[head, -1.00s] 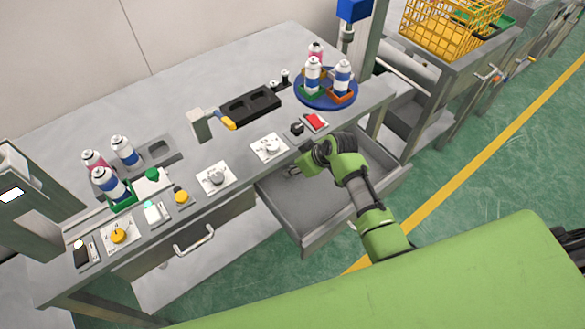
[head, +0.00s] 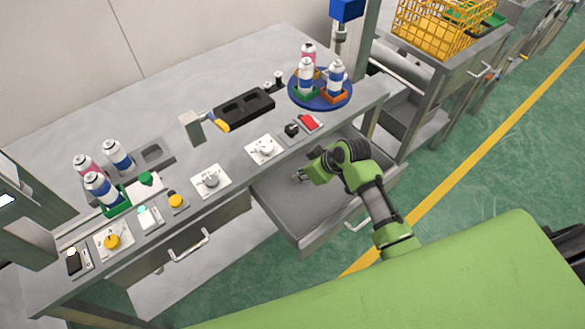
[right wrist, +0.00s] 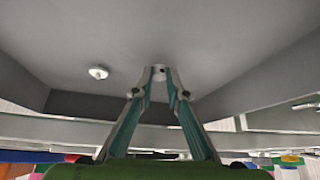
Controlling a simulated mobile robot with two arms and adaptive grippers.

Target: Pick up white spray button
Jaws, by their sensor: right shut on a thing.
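My right gripper (head: 300,176) is inside the open grey drawer (head: 299,243), over its left part. In the right wrist view its two fingertips (right wrist: 160,72) are close together, shut on a small whitish spray button (right wrist: 160,69) with a dark spot. The fingers hide most of it. Another white spray button (right wrist: 98,72) lies apart on the drawer floor, to the left of the fingers. In the head view neither button can be made out clearly. My left gripper is not in view.
Drawer walls surround the right gripper. Above the drawer, the bench carries knobs, a red button (head: 310,122), a black block (head: 243,107) and a blue turntable (head: 319,101) with cans. More cans stand at left. A yellow basket (head: 440,28) is at upper right.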

